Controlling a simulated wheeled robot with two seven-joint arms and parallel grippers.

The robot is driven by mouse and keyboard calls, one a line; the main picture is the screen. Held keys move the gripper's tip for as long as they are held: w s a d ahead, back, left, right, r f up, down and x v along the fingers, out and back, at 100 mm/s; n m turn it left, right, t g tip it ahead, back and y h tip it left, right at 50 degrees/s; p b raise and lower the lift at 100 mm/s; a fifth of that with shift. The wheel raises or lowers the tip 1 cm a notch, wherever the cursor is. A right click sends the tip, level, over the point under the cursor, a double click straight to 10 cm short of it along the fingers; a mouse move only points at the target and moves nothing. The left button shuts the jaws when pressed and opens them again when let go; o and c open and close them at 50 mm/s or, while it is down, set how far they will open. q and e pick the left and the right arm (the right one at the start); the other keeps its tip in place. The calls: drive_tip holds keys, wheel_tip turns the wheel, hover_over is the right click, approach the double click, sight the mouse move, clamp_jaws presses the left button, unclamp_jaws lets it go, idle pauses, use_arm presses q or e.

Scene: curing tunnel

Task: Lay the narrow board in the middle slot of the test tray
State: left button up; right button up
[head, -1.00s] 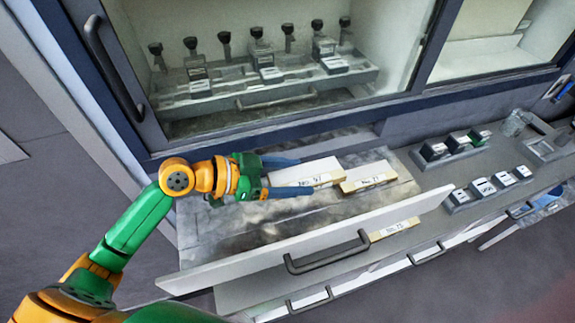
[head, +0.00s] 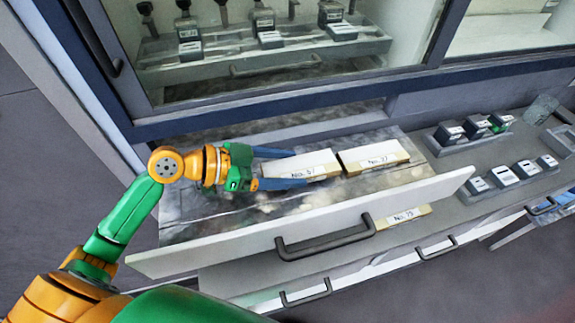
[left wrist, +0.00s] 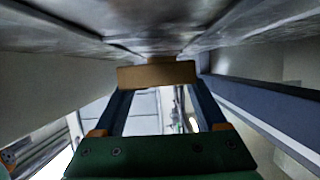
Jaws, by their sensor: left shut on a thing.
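My left gripper (head: 302,167) reaches in from the left over an open drawer. Its blue fingers are shut on a flat, pale-topped block (head: 303,160) with a tan front and a label that I cannot fully read. In the left wrist view a tan block (left wrist: 157,74) sits between the fingertips. A second such block (head: 373,155), labelled about No. 27, lies just to its right. A long grey tray (head: 215,74) with dark upright knobs and small blocks stands behind the cabinet glass. I cannot clearly tell a narrow board or a middle slot. My right gripper is not in view.
The drawer's white front (head: 215,240) with a dark handle (head: 325,243) stands up nearest me. Small dark blocks on racks (head: 470,145) stand on the right. The drawer floor (head: 225,215) in front of the gripper is bare.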

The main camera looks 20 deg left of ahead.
use_arm(q)
drive_tip(key=shift+w+f, duration=0.1)
drive_tip(key=shift+f, duration=0.15)
drive_tip(key=o, duration=1.5)
drive_tip(key=shift+w+d, duration=0.15)
drive_tip(key=shift+c, duration=0.2)
drive_tip(key=shift+r, duration=0.1)
